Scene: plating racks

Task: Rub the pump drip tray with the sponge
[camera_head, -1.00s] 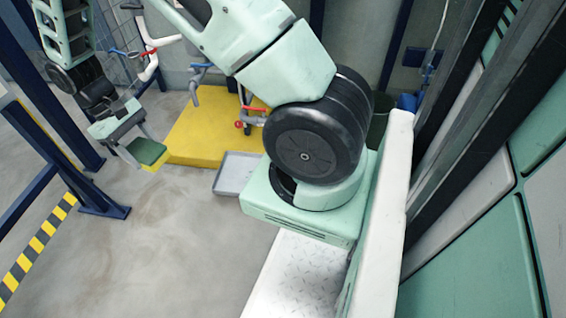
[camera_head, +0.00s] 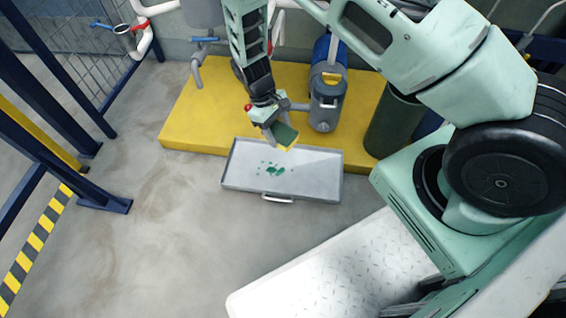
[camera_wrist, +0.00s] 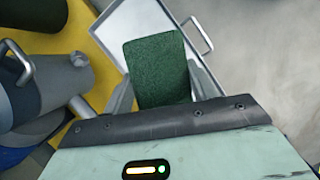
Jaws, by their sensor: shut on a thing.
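The pump drip tray (camera_head: 320,185) is a shallow grey metal tray with a front handle, on the floor against the yellow plinth. Green spots and patches (camera_head: 275,171) lie around its middle. My gripper (camera_head: 277,122) is shut on the sponge (camera_head: 286,136), which has a green face and a yellow side. The sponge is above the tray's rear part; I cannot tell whether it touches. In the wrist view the sponge (camera_wrist: 157,70) sits between the two fingers and hides part of the tray (camera_wrist: 147,22).
A grey and blue pump (camera_head: 327,95) stands on the yellow plinth (camera_head: 200,110) behind the tray. A dark green bin (camera_head: 393,125) is at its right. Pipes with valves run along the back wall. Bare floor (camera_head: 170,240) lies in front and left.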

